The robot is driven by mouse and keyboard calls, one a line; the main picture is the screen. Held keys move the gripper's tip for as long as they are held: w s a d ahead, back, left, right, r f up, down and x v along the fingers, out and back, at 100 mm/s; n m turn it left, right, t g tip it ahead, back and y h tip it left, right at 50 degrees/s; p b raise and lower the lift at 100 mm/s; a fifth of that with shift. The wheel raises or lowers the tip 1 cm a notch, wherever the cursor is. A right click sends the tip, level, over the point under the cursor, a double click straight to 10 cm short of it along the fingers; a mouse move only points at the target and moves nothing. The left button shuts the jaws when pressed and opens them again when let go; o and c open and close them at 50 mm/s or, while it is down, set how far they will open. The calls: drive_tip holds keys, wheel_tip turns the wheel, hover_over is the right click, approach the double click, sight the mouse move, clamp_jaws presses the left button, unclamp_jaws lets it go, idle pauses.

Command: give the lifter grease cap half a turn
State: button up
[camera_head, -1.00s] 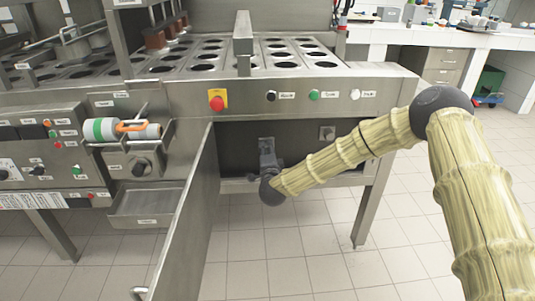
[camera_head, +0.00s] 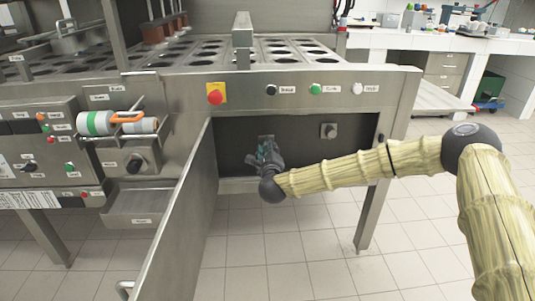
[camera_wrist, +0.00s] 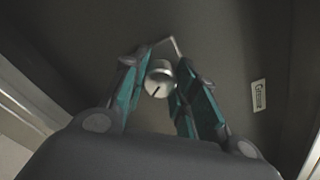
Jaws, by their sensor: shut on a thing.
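The grease cap (camera_wrist: 158,78) is a small, round silver cap with a dark line on its face, on the dark back wall of the open compartment. In the wrist view it sits between the two teal-lined fingers of my gripper (camera_wrist: 164,65), which is shut on it. A thin bent metal piece shows just beyond the cap. In the head view my gripper (camera_head: 268,153) reaches into the compartment at the left of its back wall and hides the cap.
The open compartment door (camera_head: 183,215) stands just left of my gripper. A square fitting (camera_head: 329,131) with a knob is on the same back wall to the right. A small label (camera_wrist: 258,94) is beside the cap. A machine leg (camera_head: 371,215) stands front right.

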drive_tip(key=m+b, duration=0.1)
drive_tip(key=m, duration=0.1)
drive_tip(key=m+b, duration=0.1)
drive_tip(key=m, duration=0.1)
drive_tip(key=shift+f+b, duration=0.3)
drive_tip(key=shift+b, duration=0.05)
drive_tip(key=shift+r+m+b, duration=0.1)
drive_tip(key=shift+m+b, duration=0.65)
drive_tip(key=shift+m, duration=0.65)
drive_tip(key=shift+r, duration=0.1)
drive_tip(key=o, duration=1)
drive_tip(key=shift+s, duration=0.1)
drive_tip(key=s, duration=1.2)
drive_tip(key=shift+d, duration=0.2)
